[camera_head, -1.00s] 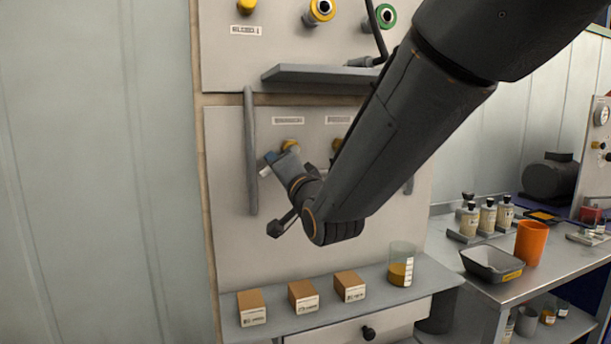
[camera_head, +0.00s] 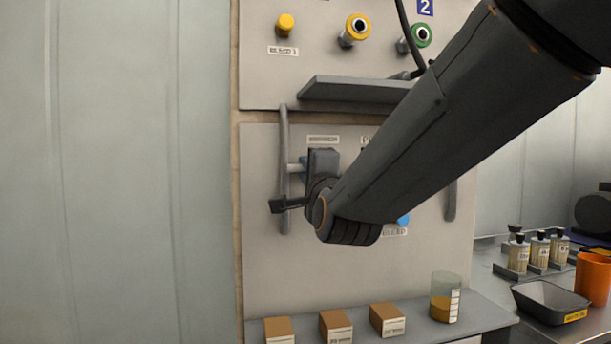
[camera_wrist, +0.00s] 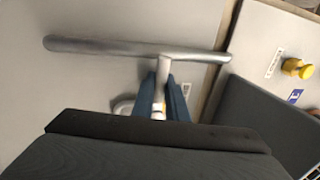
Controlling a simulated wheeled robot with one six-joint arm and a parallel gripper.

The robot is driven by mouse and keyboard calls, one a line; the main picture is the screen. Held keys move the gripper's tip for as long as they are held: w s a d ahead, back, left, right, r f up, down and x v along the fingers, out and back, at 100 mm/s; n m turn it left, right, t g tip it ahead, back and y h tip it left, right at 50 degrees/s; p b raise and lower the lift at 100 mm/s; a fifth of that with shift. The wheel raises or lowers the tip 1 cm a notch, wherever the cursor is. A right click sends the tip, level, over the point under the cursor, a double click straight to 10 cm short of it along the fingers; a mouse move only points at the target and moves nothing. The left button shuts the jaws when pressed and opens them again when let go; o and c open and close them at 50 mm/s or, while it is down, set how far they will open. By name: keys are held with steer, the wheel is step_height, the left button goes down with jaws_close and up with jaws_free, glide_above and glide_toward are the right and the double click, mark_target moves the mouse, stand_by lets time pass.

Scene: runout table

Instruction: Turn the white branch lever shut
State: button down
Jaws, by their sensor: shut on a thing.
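The white branch lever shows as a short pale bar (camera_head: 296,168), pointing left and about level under a small label (camera_head: 323,139) on the lower panel. Its hub is hidden behind my wrist. In the wrist view my gripper (camera_wrist: 165,95) has both blue fingers shut on the white lever (camera_wrist: 164,70), one on each side. The lever's end appears against the grey vertical bar (camera_wrist: 120,47); whether they touch I cannot tell.
The grey bar (camera_head: 284,190) stands on the panel just left of the lever. A grey shelf (camera_head: 355,88) juts out above. Yellow and green knobs sit higher. Small boxes and a beaker (camera_head: 445,298) stand on the ledge below.

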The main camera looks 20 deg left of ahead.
stand_by(0.4)
steer(key=c, duration=1.7)
jaws_free()
steer(key=shift+c, duration=0.2)
steer(key=shift+s, duration=0.1)
steer(key=b+v, duration=0.1)
steer(key=v, duration=0.6)
steer(key=shift+s+d+b, duration=0.2)
steer(key=shift+s+b, duration=0.1)
steer(key=shift+s, duration=0.05)
steer(key=shift+f, duration=0.1)
steer(key=w+d+f+n+g+h+p, duration=0.1)
steer(key=d+f+n+g+h, duration=0.25)
steer(key=d+f, duration=0.65)
steer(key=d+f+n+g+h+p, duration=0.1)
steer(key=d+f+n+g+h, duration=0.45)
steer(key=f, duration=0.85)
steer(key=s+d+f+n+g+p, duration=0.1)
steer(key=s+d+f+g, duration=0.3)
steer(key=s+d, duration=0.5)
steer(key=s+d+f+n+g+p, duration=0.1)
steer(key=s+d+f+g, duration=0.3)
steer(key=s+d+f, duration=0.5)
steer(key=s+d+n, duration=0.1)
steer(key=s, duration=0.1)
steer(key=shift+s+f+n+g+h, duration=0.2)
steer(key=shift+s+n+g+h, duration=0.1)
steer(key=shift+h, duration=0.1)
